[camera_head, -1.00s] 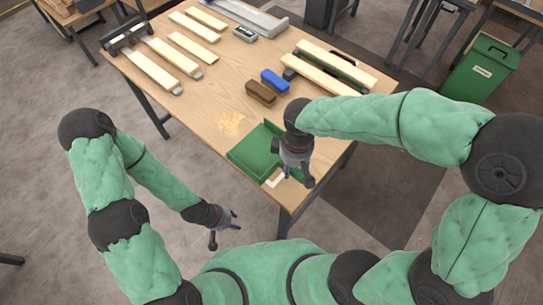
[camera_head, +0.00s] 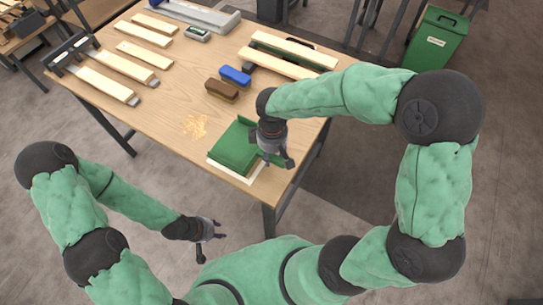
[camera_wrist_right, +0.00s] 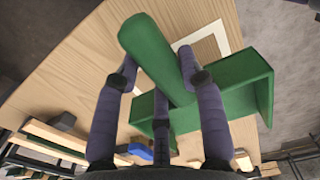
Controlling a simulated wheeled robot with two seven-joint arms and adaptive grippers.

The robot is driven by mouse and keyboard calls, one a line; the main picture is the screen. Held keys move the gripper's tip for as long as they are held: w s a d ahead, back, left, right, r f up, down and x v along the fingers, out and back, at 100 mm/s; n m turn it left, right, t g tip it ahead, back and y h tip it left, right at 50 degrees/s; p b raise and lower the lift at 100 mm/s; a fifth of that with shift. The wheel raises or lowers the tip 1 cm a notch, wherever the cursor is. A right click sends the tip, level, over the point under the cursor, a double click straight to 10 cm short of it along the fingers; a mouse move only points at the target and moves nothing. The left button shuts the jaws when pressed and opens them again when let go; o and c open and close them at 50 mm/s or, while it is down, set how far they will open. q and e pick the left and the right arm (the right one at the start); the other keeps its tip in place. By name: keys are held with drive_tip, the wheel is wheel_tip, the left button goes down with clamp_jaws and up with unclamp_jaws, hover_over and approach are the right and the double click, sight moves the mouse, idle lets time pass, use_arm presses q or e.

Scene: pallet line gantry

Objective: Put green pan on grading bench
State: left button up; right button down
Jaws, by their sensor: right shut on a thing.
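The green pan (camera_head: 236,147) is over the near right corner of the wooden grading bench (camera_head: 165,105), overlapping a white outlined square (camera_head: 232,174) on its top. My right gripper (camera_head: 276,160) is shut on the pan's thick green handle (camera_wrist_right: 152,50), which lies between the fingers in the wrist view. The pan's body (camera_wrist_right: 235,98) shows behind the fingers there. I cannot tell whether the pan touches the bench top. My left gripper (camera_head: 211,242) is open and empty, off the bench's near edge.
A brown brush (camera_head: 221,91) and a blue block (camera_head: 236,76) lie behind the pan. Pale shavings (camera_head: 195,126) are left of it. Several wooden slats (camera_head: 115,68) lie at the back. A green bin (camera_head: 436,40) stands on the floor at back right.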

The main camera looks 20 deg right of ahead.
drive_tip(key=w+f, duration=0.1)
drive_tip(key=w+d+f, duration=0.1)
drive_tip(key=f, duration=0.1)
drive_tip(key=shift+w+f+b, duration=0.3)
drive_tip(key=shift+w+b, duration=0.1)
drive_tip(key=shift+w+d+f+b, duration=0.15)
drive_tip(key=shift+f+b, duration=0.15)
drive_tip(key=shift+f, duration=0.6)
drive_tip(key=shift+w+a+f+b, duration=0.1)
drive_tip(key=shift+f+b, duration=0.2)
drive_tip(key=shift+f, duration=0.55)
drive_tip(key=shift+d, duration=0.1)
drive_tip(key=shift+f, duration=0.2)
drive_tip(key=c, duration=0.7)
unclamp_jaws()
drive_tip(key=shift+c, duration=0.2)
drive_tip(key=shift+r, duration=0.15)
drive_tip(key=shift+r, duration=0.35)
wheel_tip(320, 180, up, 11)
drive_tip(key=p, duration=0.3)
drive_tip(key=shift+r, duration=0.15)
